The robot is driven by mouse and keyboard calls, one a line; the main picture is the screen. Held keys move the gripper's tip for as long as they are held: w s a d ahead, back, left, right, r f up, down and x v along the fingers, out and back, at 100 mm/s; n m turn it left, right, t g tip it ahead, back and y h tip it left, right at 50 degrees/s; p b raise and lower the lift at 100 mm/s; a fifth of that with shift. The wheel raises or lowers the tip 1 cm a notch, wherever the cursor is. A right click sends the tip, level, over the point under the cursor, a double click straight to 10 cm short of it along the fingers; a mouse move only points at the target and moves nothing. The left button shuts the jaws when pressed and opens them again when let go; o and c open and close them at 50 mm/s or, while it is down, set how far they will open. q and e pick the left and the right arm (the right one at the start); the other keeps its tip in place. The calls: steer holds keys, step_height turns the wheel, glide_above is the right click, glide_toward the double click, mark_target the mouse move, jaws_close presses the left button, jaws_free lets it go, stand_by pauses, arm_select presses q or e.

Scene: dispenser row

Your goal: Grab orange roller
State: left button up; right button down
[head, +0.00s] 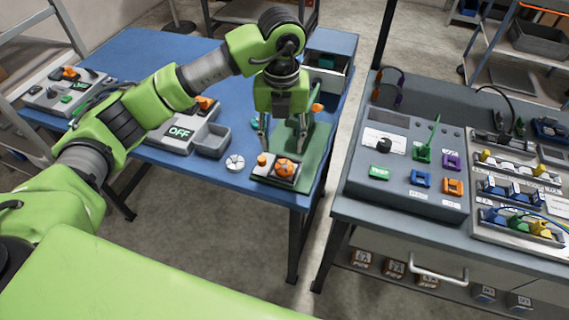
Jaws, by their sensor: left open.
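An orange rounded piece (285,168), which may be the orange roller, sits on a small dark box with a light top at the front of a green base (318,160). A smaller orange piece (262,158) sits beside it on the same box. Another orange part (317,108) shows higher up at the right of the green base's upright. My left gripper (284,140) points down, open, above and just behind the orange rounded piece, with its fingers spread. It partly hides the green stand. I cannot tell whether a finger touches anything. My right gripper is not in view.
The blue table (130,55) also holds a grey box marked OFF (180,133), a grey open bin (212,140) and a white disc (235,163). A blue-grey open case (330,50) stands at the back right. A grey console bench (400,215) stands to the right across a gap.

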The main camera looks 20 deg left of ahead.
mark_target(284, 165)
arm_select(q)
steer(key=shift+w+f, duration=0.15)
steer(key=shift+f, duration=0.45)
steer(key=shift+w+f, duration=0.15)
steer(key=shift+f, duration=0.45)
step_height(284, 165, down, 2)
steer(key=shift+d+p, duration=0.1)
steer(key=shift+p, duration=0.8)
step_height(284, 165, down, 3)
steer(key=shift+r+p, duration=0.15)
steer(key=shift+p, duration=0.3)
steer(key=shift+w+f, duration=0.1)
steer(key=shift+f, duration=0.4)
steer(key=c, duration=0.9)
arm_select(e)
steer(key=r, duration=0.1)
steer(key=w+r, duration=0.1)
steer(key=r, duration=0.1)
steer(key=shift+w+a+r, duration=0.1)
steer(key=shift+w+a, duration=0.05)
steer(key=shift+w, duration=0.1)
